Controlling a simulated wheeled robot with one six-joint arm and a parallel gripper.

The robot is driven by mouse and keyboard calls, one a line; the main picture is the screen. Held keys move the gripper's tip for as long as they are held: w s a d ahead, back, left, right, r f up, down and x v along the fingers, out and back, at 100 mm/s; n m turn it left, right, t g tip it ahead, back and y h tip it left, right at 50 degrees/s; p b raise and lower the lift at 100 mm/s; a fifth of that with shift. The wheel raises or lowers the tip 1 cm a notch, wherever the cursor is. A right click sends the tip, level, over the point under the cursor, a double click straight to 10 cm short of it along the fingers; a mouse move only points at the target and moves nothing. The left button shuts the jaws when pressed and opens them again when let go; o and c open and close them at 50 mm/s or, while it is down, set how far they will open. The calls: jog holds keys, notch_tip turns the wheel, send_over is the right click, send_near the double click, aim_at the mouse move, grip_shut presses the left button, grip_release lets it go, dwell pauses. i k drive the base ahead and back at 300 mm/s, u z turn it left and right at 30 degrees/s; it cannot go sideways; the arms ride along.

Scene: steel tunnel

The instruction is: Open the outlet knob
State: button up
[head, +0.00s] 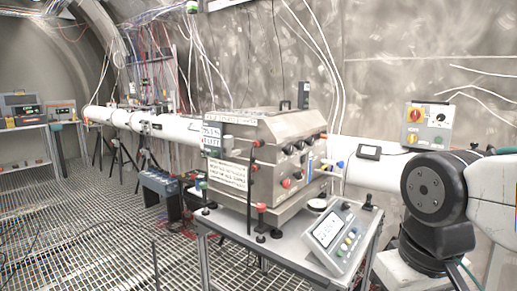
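A steel box (258,130) with labels and several knobs stands on a small table in the middle of the view. Its right face has a row of black knobs (297,147) and a red knob (286,183) lower down. Blue fittings (341,164) show at its right end. I cannot tell which one is the outlet knob, and the labels are too small to read. My gripper is not in view; only part of my arm shows at the right edge.
A control panel (331,229) with a display and buttons sits at the table's front right. A white pipe (178,127) runs left behind the box. A wall box with a red knob (427,126) is at right. Grated floor (100,225) at left is mostly clear.

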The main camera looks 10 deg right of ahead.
aim_at(299, 144)
jog(key=u, duration=0.1)
jog(key=i, duration=1.1)
